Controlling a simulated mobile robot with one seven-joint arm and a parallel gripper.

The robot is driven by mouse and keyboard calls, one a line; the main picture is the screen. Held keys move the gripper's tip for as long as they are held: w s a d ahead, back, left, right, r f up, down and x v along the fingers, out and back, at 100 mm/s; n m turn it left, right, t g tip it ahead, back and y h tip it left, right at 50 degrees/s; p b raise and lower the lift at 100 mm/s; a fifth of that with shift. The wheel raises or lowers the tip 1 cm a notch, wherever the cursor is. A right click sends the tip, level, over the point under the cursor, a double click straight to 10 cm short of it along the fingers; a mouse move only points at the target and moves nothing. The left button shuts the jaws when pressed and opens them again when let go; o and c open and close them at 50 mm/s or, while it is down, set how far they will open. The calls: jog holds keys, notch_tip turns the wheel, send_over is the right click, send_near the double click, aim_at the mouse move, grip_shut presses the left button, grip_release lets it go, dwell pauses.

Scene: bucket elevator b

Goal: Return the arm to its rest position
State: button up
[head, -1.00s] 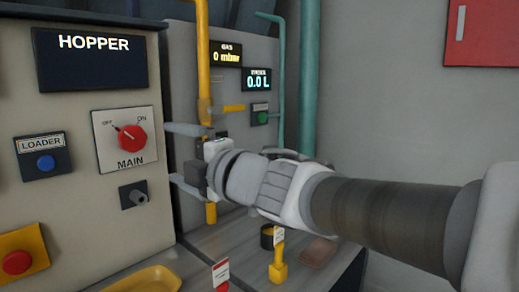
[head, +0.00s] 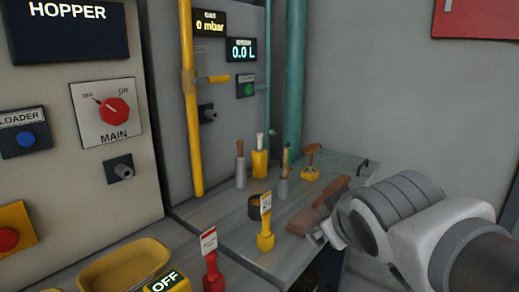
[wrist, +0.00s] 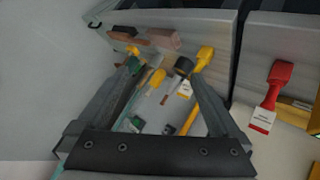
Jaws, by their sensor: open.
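My gripper (head: 322,232) is low at the right of the head view, over the grey bench with the tools. Much of it is hidden behind my wrist there. In the wrist view my gripper (wrist: 165,82) shows its two dark fingers spread apart with nothing held between them. Behind and below the fingers lie the bench and several small tools. My arm reaches in from the lower right of the head view.
Upright tools (head: 262,158) and a black cup (head: 256,206) stand on the bench (head: 205,215). A red tagged piece (head: 212,272) and a yellow tray (head: 125,262) are at the front. The hopper panel has a red MAIN knob (head: 114,111).

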jog(key=s+d+f+m+g, duration=0.2)
jog(key=s+f+m+g, duration=0.35)
jog(key=s+f, duration=0.4)
notch_tip(320, 180, up, 19)
jog(key=s+p, duration=0.2)
jog(key=p, duration=1.6)
jog(key=shift+s+a+m+y, duration=0.15)
jog(key=shift+a+m+y, duration=0.05)
jog(key=shift+m+y, duration=0.15)
jog(key=shift+a, duration=0.15)
